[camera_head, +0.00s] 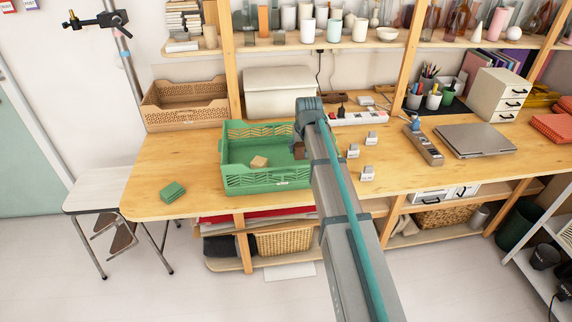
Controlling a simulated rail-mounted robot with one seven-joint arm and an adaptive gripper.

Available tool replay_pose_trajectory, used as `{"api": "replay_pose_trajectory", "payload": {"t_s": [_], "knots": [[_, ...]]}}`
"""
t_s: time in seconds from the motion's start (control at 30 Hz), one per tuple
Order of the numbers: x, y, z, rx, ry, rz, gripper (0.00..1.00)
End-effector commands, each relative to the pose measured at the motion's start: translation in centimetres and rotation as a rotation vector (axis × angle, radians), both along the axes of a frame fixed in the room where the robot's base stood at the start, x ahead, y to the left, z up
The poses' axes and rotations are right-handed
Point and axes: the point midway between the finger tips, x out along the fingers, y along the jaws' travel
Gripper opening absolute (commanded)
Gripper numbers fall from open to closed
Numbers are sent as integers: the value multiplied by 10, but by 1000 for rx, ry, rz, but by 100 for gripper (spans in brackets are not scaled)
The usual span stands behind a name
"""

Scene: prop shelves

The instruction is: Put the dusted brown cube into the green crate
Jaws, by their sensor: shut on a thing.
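The green crate (268,181) stands on the wooden table, left of my arm. A light tan block (259,162) lies inside it on the crate floor. My gripper (299,144) is at the crate's right end, mostly hidden behind my arm. It is shut on a small dark brown cube (299,151), only partly visible at the arm's left edge. The cube appears over the right part of the crate. I cannot tell its exact height or whether it touches the crate. Any dusting on it is too small to make out.
A green block (173,191) lies on the table's left end. Small white labelled blocks (367,173) stand right of my arm. A brown basket (186,104) and a cream box (279,93) stand behind the crate. A laptop (475,140) lies at right.

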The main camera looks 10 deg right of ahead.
Motion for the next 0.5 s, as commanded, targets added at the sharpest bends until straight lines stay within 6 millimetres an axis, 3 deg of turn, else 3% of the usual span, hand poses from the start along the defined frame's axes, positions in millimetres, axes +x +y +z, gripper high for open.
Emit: {"api": "replay_pose_trajectory", "payload": {"t_s": [0.2, 0.5], "knots": [[-2, 0, -35, 0, 2, -1, 16], [-2, 1, -57, 0, 2, -1, 16]]}}
